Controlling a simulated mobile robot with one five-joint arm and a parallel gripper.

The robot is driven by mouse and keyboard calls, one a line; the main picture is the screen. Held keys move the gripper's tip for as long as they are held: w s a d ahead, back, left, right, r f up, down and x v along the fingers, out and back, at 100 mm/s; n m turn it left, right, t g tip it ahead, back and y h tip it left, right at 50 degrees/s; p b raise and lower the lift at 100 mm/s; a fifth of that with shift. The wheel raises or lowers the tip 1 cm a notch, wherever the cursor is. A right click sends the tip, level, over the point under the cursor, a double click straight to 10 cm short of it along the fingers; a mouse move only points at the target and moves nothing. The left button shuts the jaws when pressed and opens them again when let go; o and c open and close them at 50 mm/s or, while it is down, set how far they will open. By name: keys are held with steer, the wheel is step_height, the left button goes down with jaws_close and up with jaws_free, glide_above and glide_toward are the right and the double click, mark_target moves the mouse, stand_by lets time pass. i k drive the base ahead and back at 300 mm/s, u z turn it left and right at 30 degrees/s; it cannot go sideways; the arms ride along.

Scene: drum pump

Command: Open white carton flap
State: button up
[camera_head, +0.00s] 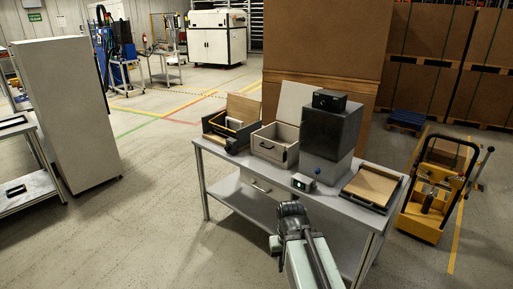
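A pale, whitish box (274,146) with a dark handle on its front stands on the grey table, and looks like the white carton. Its top is open, and a white panel (295,102) stands upright at its back, like a raised flap. Whether the panel is joined to the box is hard to tell. My gripper (290,209) is at the end of my arm, in front of the table and apart from the box. Its fingers are not clear, so whether it is open or shut does not show.
A yellow cart (424,215) stands right.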

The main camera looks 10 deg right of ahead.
mark_target(274, 150)
steer(key=u, duration=0.35)
steer(key=i, duration=1.65)
steer(key=u, duration=0.45)
steer(key=k, duration=0.8)
steer(key=u, duration=0.25)
steer(key=i, duration=0.9)
steer(key=z, duration=0.1)
